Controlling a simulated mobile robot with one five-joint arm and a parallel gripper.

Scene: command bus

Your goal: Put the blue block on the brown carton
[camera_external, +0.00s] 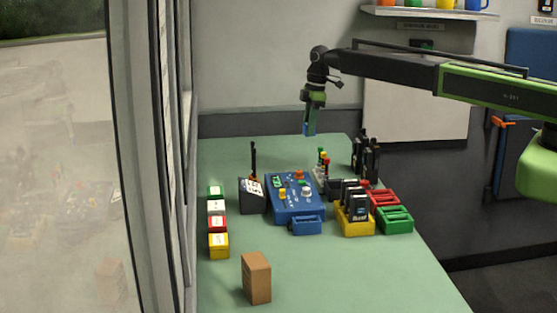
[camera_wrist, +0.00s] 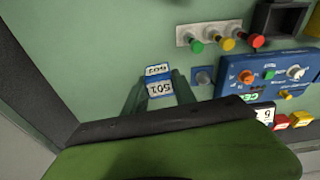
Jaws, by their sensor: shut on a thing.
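The blue block (camera_wrist: 159,82) has white labels with dark digits and sits between the green fingers of my gripper (camera_wrist: 157,92) in the wrist view. My gripper (camera_external: 310,121) is shut on it and points down, high above the far part of the green table. In the external view only a small blue patch of the block (camera_external: 306,129) shows beside the fingers. The brown carton (camera_external: 256,278) stands upright at the near left of the table, well away from my gripper. Its top looks bare. The carton is not visible in the wrist view.
A blue control panel (camera_external: 293,196) with knobs stands mid-table. Left of it are a dark device (camera_external: 252,196) and a row of small coloured boxes (camera_external: 217,222). Yellow (camera_external: 354,220), red and green bins stand right. The table around the carton and front right is clear.

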